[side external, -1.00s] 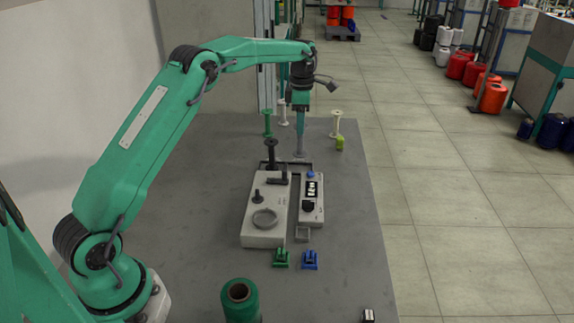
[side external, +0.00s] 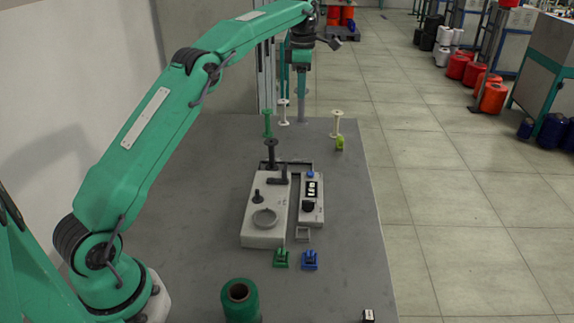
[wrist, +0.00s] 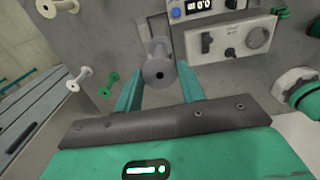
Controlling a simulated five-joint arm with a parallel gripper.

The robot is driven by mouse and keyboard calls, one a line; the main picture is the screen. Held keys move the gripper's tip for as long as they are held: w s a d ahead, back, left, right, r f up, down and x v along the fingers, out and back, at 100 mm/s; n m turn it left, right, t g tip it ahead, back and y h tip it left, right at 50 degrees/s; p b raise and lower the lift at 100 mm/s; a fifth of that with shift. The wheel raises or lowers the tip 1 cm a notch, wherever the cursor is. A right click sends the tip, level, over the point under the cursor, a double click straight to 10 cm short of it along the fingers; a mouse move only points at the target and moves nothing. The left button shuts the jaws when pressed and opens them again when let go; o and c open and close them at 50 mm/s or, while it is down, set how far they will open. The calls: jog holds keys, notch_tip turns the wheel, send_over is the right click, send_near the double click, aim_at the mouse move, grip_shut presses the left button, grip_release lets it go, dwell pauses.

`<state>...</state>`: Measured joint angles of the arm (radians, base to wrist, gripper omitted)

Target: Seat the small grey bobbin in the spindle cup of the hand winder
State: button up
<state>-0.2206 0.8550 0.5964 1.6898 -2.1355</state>
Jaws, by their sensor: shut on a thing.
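The small grey bobbin (side external: 301,112) hangs upright below my gripper (side external: 301,88), clear above the far part of the table. In the wrist view the bobbin (wrist: 158,66) sits between the two green fingers of my gripper (wrist: 160,82), which are shut on it. The hand winder (side external: 258,232) is a pale box nearer the camera, with a round grey cup (side external: 264,218) on top. The winder also shows in the wrist view (wrist: 232,42), ahead and to the right of the held bobbin. The cup is empty.
A green bobbin (side external: 267,124), a white one (side external: 284,112) and a cream one (side external: 336,123) stand at the table's far end. A black spool (side external: 271,153) rises behind the winder. A counter box (side external: 312,200) is beside it. A green cone (side external: 240,300) stands in front.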

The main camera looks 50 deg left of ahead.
jog(key=s+d+r, duration=0.3)
jog(key=s+d, duration=0.8)
jog(key=s, duration=0.5)
jog(key=s+d+f, duration=0.3)
jog(key=s+f, duration=0.5)
dwell(0.4)
jog(key=shift+s+f, duration=0.1)
jog(key=shift+f, duration=0.05)
jog(key=shift+f, duration=2.25)
jog(key=shift+f, duration=0.95)
dwell(0.5)
